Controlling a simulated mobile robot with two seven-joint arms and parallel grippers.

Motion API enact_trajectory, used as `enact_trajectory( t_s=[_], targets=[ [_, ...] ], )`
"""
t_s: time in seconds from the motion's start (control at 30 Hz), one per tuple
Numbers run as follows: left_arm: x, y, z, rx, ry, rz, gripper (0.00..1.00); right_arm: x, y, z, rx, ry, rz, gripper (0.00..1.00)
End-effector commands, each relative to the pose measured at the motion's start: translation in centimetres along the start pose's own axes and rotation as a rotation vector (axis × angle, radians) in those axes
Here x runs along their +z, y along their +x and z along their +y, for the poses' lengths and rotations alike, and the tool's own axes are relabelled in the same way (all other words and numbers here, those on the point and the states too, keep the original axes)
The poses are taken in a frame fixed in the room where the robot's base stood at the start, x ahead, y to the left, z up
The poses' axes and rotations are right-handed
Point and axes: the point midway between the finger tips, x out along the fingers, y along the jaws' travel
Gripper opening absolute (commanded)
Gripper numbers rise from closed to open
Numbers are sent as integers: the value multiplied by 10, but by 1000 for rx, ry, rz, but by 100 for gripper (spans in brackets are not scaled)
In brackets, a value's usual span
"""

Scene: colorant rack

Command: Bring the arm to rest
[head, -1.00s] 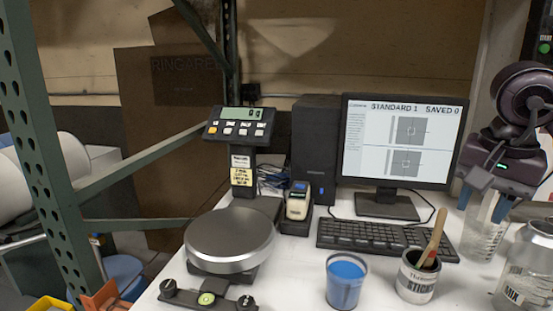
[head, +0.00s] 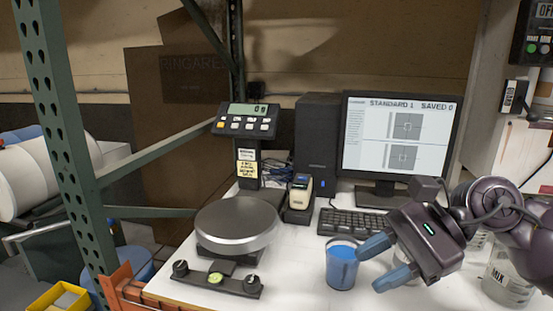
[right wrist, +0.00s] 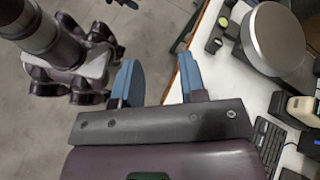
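My right gripper (head: 378,262) is at the lower right of the head view, its two blue fingers apart and pointing left. It also shows in the right wrist view (right wrist: 157,82), open, with nothing between the fingers; the floor and the table's edge show beyond them. In the head view its upper finger overlaps the right edge of a cup of blue paint (head: 341,268), but the wrist view shows no cup between the fingers.
A scale with a round plate (head: 237,226) stands on the white table (head: 190,285), also seen in the wrist view (right wrist: 275,38).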

Motion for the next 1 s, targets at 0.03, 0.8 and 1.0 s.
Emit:
enact_trajectory(
  t_s=[0.03,0.8,1.0],
  targets=[
    [2,-1,0,0,0,-4,43,6,10,1,-42,74,-105,38],
    [8,-2,0,-1,-1,-16,43,-80,-36,-10,-802,1634,-1576,38],
    [1,0,0,0,0,-3,43,-156,-36,45,-1048,2077,-1909,38]
  ],
)
